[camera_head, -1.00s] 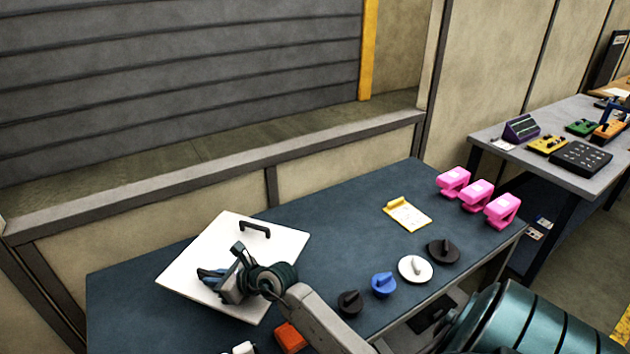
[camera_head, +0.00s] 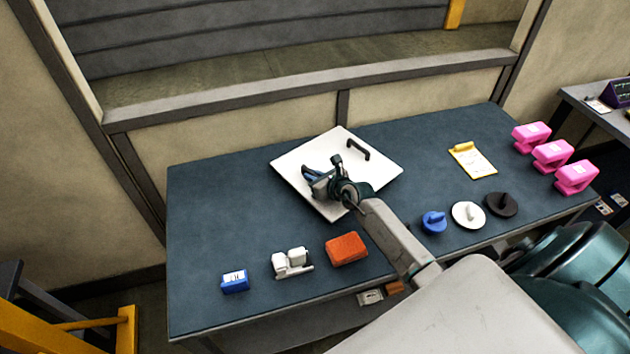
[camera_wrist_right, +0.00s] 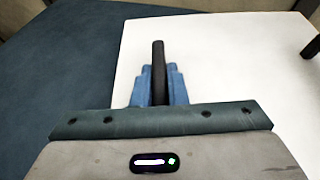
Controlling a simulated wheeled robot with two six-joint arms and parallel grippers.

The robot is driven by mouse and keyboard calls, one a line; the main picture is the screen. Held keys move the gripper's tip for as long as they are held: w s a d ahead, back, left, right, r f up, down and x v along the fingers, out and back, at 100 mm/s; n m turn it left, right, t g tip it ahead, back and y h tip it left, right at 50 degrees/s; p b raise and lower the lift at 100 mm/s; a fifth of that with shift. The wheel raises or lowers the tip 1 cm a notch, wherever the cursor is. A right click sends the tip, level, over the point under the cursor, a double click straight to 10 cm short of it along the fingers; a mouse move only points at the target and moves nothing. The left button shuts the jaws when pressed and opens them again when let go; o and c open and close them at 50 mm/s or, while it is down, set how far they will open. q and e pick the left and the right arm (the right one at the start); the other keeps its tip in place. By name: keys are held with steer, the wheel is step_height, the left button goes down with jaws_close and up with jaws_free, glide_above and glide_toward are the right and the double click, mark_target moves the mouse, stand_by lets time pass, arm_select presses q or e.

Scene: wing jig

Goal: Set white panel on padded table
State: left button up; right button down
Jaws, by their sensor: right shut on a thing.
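The white panel (camera_head: 375,177) is a square plate with two black handles. It is over the dark blue padded table (camera_head: 225,215), in the middle toward the back edge; I cannot tell whether it touches the surface. The far black handle (camera_head: 358,150) is free. My right gripper (camera_head: 312,174) is shut on the near handle. In the right wrist view the blue fingers (camera_wrist_right: 158,88) close around the black handle (camera_wrist_right: 158,60), with the white panel (camera_wrist_right: 225,60) behind and to the right. My left gripper is not in view.
Along the front edge are a blue box (camera_head: 235,282), a white device (camera_head: 291,262) and an orange-red block (camera_head: 347,249). Blue (camera_head: 433,222), white (camera_head: 468,214) and black (camera_head: 502,204) knobbed discs, a yellow clipboard (camera_head: 472,161) and pink clamps (camera_head: 552,155) lie right. The table's left part is clear.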

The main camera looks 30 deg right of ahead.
mark_target(338, 204)
steer(key=shift+f, duration=1.55)
steer(key=c, duration=1.5)
jaws_free()
steer(key=shift+o, duration=0.2)
steer(key=shift+s, duration=0.1)
steer(key=v, duration=1.2)
steer(key=shift+a, duration=0.1)
